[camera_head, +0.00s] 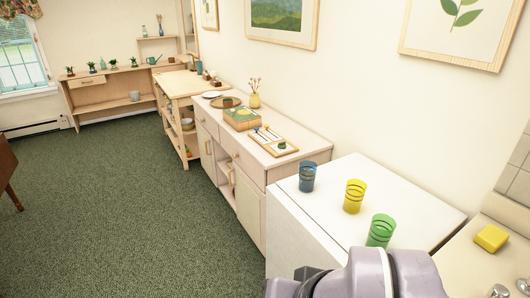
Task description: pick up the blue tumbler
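The blue tumbler (307,176) stands upright on the white cabinet top (345,217), near its far left edge. It is translucent dark blue with faint bands. A yellow tumbler (354,196) stands to its right and nearer, and a green tumbler (380,231) stands nearer still. Part of my arm shows at the bottom of the picture, in front of the green tumbler. My gripper's fingers are not visible, so what they hold cannot be seen.
A wooden sideboard (258,186) adjoins the white cabinet on the far side, with a tray (275,140) and a box (242,117) on it. A yellow sponge (491,238) lies on the counter at right. The green carpet (120,220) at left is clear.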

